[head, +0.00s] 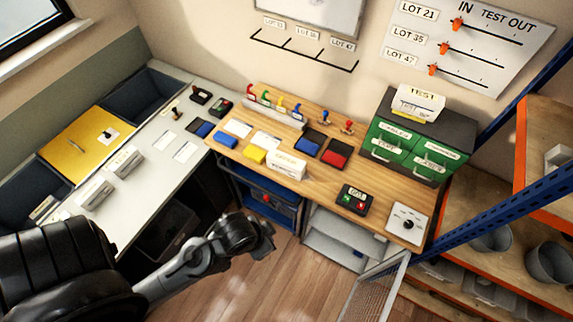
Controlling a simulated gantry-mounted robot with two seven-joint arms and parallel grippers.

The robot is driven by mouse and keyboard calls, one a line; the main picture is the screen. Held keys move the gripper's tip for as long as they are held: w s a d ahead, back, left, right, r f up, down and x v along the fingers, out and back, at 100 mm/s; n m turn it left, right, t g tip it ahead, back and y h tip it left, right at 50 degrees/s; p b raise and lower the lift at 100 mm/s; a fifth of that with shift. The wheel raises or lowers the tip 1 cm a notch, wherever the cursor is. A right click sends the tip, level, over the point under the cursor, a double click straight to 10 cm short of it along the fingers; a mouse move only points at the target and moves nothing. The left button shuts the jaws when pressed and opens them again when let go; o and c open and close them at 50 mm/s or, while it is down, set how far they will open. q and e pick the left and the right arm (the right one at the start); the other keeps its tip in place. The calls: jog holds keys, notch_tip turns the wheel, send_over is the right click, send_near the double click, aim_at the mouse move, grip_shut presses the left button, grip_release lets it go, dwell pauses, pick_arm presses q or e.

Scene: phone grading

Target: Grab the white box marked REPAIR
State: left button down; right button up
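Several white boxes are in view, and I cannot surely read REPAIR on any of them. One white box (287,166) with small blurred lettering stands at the front of the wooden bench. Two more white boxes, a nearer one (95,192) and a farther one (125,162), stand on the grey counter at the left with blurred labels. A white box marked TEST (418,102) sits on the green drawer cabinet. My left gripper (263,237) is over the floor in front of the bench, apart from all boxes. Its finger opening is unclear. My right gripper is out of view.
The wooden bench (330,185) holds blue, red and yellow pads, stamps and a dark device (353,199). The green cabinet (408,150) stands at its right. A blue-and-orange shelf rack (470,203) bounds the right side. Open floor (240,285) lies in front.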

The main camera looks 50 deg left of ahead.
pick_arm(q)
jog(key=shift+c, duration=1.6)
grip_release()
